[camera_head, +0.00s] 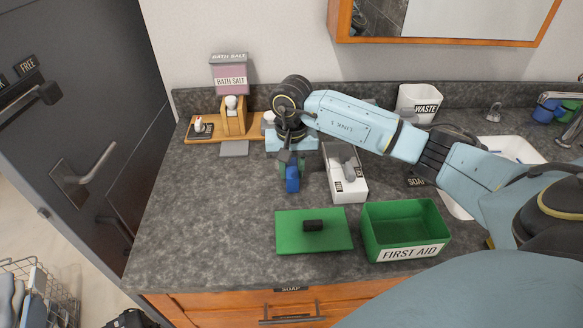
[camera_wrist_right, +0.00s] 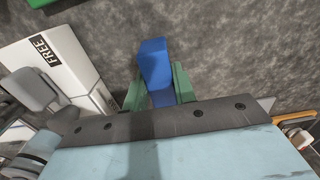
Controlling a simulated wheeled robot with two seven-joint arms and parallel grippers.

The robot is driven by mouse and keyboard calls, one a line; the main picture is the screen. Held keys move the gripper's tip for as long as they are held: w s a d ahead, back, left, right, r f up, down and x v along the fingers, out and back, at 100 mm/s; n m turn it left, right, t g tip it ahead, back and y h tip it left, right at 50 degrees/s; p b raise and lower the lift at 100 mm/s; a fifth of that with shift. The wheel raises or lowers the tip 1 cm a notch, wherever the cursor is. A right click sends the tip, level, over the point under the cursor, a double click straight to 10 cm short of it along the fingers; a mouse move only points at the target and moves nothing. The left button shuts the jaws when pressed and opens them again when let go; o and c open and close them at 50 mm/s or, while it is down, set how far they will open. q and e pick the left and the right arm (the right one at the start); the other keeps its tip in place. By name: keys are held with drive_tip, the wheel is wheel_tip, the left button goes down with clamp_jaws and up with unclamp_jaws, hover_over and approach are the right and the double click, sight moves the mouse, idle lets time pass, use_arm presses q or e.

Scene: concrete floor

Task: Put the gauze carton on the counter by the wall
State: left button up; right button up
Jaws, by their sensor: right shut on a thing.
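A small blue box (camera_head: 292,180), which I take for the gauze carton, is between the fingers of my right gripper (camera_head: 290,168). It also shows in the right wrist view (camera_wrist_right: 155,68), gripped between the green fingertips (camera_wrist_right: 160,95). No label on it can be read. My right gripper is shut on it and points down over the grey stone counter (camera_head: 190,220). I cannot tell whether the box touches the counter. My left gripper is not in view.
A green FIRST AID box (camera_head: 400,254) stands open and looks empty, beside its green lid (camera_head: 290,243) with a black handle. A white tray (camera_head: 350,192) is right of the gripper. A wooden board (camera_head: 188,138) stands behind left. The counter's left part is clear.

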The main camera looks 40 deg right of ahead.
drive_tip(key=o, duration=1)
drive_tip(key=shift+f, duration=0.15)
